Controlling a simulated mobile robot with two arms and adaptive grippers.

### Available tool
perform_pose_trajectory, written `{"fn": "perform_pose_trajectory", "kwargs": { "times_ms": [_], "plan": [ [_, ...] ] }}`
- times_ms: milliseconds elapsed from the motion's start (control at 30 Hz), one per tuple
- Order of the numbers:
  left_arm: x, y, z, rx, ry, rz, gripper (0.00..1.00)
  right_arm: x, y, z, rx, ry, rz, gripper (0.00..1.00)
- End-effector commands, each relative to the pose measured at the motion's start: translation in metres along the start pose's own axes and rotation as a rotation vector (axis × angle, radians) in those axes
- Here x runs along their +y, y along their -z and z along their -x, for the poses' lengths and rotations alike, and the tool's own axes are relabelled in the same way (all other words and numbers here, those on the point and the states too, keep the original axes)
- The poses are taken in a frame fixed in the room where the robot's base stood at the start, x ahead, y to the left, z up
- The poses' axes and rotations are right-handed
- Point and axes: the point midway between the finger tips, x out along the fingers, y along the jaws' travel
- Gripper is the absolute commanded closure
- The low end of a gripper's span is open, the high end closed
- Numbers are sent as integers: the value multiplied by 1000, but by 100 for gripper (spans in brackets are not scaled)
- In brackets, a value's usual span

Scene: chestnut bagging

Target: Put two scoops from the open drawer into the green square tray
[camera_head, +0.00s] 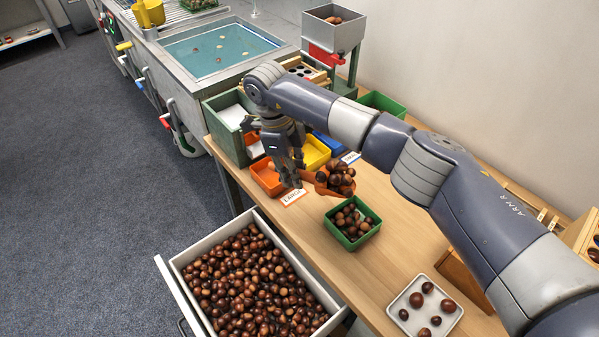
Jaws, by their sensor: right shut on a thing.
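The open drawer (163,268) is at the lower left, pulled out from under the table and full of brown chestnuts. The green square tray (365,238) stands on the table to the right of the drawer and holds several chestnuts. My right gripper (292,180) is shut on an orange scoop (318,187). The scoop is heaped with chestnuts and is above the table, up and to the left of the green tray. The fingers hide the scoop's handle. My left gripper does not show.
A white dish (409,308) with several chestnuts stands at the front right. Orange (262,180) and yellow (318,150) bins and a green box (222,140) stand behind the gripper. A water basin (205,62) is at the back left. Bare tabletop surrounds the green tray.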

Motion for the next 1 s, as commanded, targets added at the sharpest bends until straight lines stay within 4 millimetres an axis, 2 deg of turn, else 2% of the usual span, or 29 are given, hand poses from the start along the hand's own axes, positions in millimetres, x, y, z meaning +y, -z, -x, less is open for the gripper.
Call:
{"fn": "perform_pose_trajectory", "kwargs": {
  "times_ms": [267, 567, 733, 1000],
  "plan": [
    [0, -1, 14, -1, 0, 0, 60, 0, 4, 4, -78, -1, 8, 100],
    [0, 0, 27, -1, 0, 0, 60, 0, 10, 3, -291, -2, 5, 100],
    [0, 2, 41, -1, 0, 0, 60, 0, 22, 20, -418, 1, 4, 100],
    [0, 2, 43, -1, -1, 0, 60, 0, 43, 39, -639, -2, 3, 100]
  ]
}}
